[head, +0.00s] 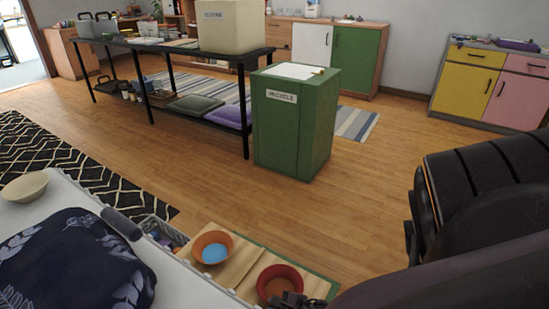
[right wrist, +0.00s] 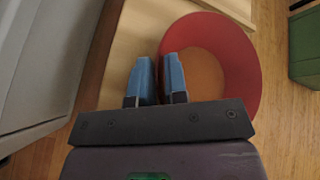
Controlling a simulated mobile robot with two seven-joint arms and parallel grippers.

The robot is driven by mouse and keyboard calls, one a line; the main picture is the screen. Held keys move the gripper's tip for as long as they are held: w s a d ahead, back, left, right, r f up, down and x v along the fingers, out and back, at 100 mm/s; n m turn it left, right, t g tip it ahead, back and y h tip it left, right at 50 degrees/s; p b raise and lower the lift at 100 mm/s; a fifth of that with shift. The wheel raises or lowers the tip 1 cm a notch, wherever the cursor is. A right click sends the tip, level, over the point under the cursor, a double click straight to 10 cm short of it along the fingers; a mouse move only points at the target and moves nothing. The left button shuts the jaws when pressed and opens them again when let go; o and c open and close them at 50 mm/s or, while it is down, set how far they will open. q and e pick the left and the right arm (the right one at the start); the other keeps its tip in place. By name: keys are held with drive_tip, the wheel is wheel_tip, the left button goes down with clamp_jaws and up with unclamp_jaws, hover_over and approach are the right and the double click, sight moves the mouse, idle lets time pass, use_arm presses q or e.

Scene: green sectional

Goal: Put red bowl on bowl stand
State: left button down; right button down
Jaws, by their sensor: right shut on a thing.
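The red bowl (head: 281,279), with an orange-brown inside, is at the bottom of the head view, over the right part of a light wooden surface (head: 243,264) that looks like the bowl stand. My right gripper (head: 290,300) is at the bowl's near rim. In the right wrist view its blue fingers (right wrist: 160,65) are shut on the left rim of the red bowl (right wrist: 225,55), one finger on each side. I cannot tell whether the bowl touches the wood. An orange bowl with a blue inside (head: 212,248) sits on the wood to the left. My left gripper is not seen.
A white surface (head: 190,285) at the lower left holds a dark blue leaf-patterned item (head: 75,265) and a cream bowl (head: 25,186). A grey basket (head: 160,230) stands beside the wood. A green recycle bin (head: 290,125) stands beyond, with open floor between.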

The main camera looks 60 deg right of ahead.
drive_tip(key=c, duration=1.1)
unclamp_jaws()
drive_tip(key=shift+s+r, duration=0.15)
drive_tip(key=shift+s, duration=0.05)
use_arm(q)
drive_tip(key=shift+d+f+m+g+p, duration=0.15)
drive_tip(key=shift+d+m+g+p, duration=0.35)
drive_tip(key=shift+p, duration=0.9)
use_arm(e)
drive_tip(key=shift+v, duration=5.75)
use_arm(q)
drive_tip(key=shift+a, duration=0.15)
use_arm(e)
drive_tip(key=shift+a, duration=0.1)
